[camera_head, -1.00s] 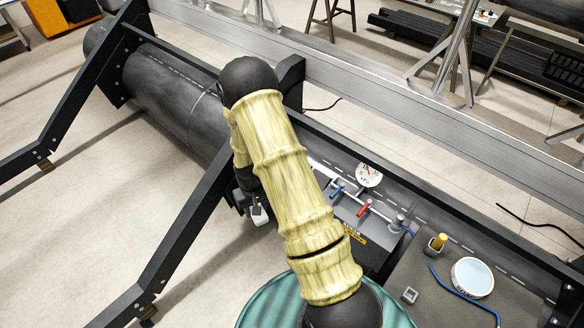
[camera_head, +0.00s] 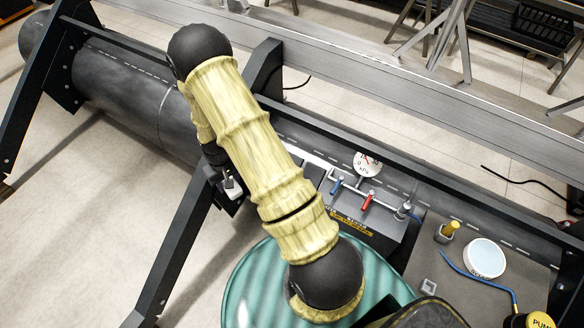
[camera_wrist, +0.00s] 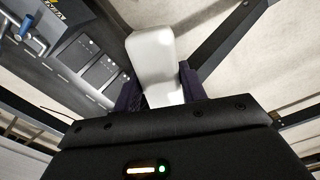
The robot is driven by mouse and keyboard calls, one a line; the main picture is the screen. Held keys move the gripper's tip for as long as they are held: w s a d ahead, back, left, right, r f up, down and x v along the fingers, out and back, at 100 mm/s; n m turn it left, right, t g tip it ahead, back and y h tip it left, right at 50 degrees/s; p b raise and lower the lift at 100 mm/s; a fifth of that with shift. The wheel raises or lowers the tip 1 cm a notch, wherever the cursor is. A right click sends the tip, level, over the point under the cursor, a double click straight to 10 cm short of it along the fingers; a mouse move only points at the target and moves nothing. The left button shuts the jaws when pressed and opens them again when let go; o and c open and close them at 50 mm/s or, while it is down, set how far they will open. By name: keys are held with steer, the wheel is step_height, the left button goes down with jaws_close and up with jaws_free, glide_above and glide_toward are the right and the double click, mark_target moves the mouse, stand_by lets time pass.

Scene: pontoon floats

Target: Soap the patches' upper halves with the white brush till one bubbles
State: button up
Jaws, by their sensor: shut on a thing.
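My gripper (camera_wrist: 158,85) is shut on the white brush (camera_wrist: 152,55), which stands out from between the dark fingers in the wrist view. In the head view the brush (camera_head: 232,188) shows as a small pale block beside my arm, and most of the gripper is hidden behind the arm. Several grey rectangular patches (camera_wrist: 98,72) lie in a row on the dark surface left of the brush in the wrist view. The brush looks apart from them. In the head view my arm covers most of them. I make out no bubbles on them.
The long black float (camera_head: 130,95) lies in a dark frame with slanted beams (camera_head: 180,240). A valve box (camera_head: 365,215) with blue and red levers and a dial gauge (camera_head: 367,164) stands right of my arm. A round white dish (camera_head: 486,258) and a yellow-handled item (camera_head: 448,230) are further right.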

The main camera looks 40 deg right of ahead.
steer(key=shift+w+a, duration=0.1)
steer(key=shift+f, duration=0.1)
steer(key=w+d+f+t+h+b, duration=0.1)
steer(key=w+d+f+h+b, duration=0.1)
steer(key=d+f+b, duration=1.1)
steer(key=w+d+f+n+t+h+b, duration=0.1)
steer(key=d+f+h+b, duration=0.4)
steer(key=d+f+b, duration=0.9)
steer(key=w+d+t+b, duration=0.1)
steer(key=d+b, duration=0.2)
steer(key=b, duration=2)
steer(key=shift+d, duration=0.2)
steer(key=shift+f, duration=0.1)
